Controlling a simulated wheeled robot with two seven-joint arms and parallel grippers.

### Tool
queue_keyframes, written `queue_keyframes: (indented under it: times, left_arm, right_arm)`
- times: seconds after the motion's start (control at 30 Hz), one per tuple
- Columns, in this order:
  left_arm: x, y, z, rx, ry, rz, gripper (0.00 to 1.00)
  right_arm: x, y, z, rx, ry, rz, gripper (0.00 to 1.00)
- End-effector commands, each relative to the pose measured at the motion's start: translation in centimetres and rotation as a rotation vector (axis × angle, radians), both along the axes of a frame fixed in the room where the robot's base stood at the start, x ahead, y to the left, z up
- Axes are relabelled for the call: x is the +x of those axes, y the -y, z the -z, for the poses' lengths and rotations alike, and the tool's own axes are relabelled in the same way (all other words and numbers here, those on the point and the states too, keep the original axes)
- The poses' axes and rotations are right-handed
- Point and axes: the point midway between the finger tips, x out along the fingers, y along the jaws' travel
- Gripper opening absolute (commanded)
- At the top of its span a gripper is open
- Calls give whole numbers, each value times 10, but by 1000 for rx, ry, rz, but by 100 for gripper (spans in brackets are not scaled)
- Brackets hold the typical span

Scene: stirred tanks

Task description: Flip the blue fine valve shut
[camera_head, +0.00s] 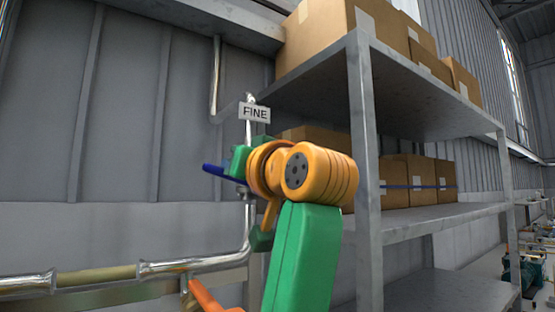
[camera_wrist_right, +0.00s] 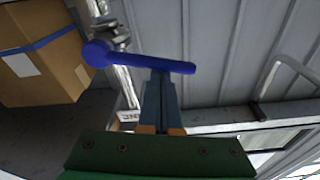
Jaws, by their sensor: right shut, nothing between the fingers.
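The blue fine valve lever (camera_head: 222,173) sticks out to the left of the upright metal pipe, below the FINE sign (camera_head: 255,112). It lies across the pipe, roughly level and slightly tilted. In the right wrist view the whole blue lever (camera_wrist_right: 140,62) shows, with its round hub at the left on the pipe. My right gripper (camera_wrist_right: 160,78) is shut and empty, its fingertips at the lever's arm; I cannot tell whether they touch it. In the head view my green and orange wrist covers the valve body and most of the fingers. My left gripper is not in view.
A metal shelf (camera_head: 364,150) with cardboard boxes (camera_head: 325,35) stands close to the right of my right arm. A horizontal pipe (camera_head: 185,265) runs low at the left. An orange part (camera_head: 205,298) shows at the bottom edge. The wall at the left is bare.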

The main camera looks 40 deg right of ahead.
Motion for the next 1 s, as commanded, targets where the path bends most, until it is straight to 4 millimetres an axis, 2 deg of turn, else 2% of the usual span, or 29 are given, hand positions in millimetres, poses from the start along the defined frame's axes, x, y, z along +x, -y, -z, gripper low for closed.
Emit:
queue_keyframes:
  times: [0.03, 0.2, 0.5, 1.0]
  left_arm:
    - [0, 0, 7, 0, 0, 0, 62]
    - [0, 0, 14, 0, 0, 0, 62]
    - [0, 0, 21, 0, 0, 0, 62]
    - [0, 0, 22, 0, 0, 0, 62]
  right_arm:
    - [0, -1, 6, -33, -5, 1, 0]
    - [0, -4, 13, -135, -15, 1, 0]
    - [1, -6, 18, -130, -15, 0, 0]
    - [1, -7, 19, -128, -14, 0, 0]
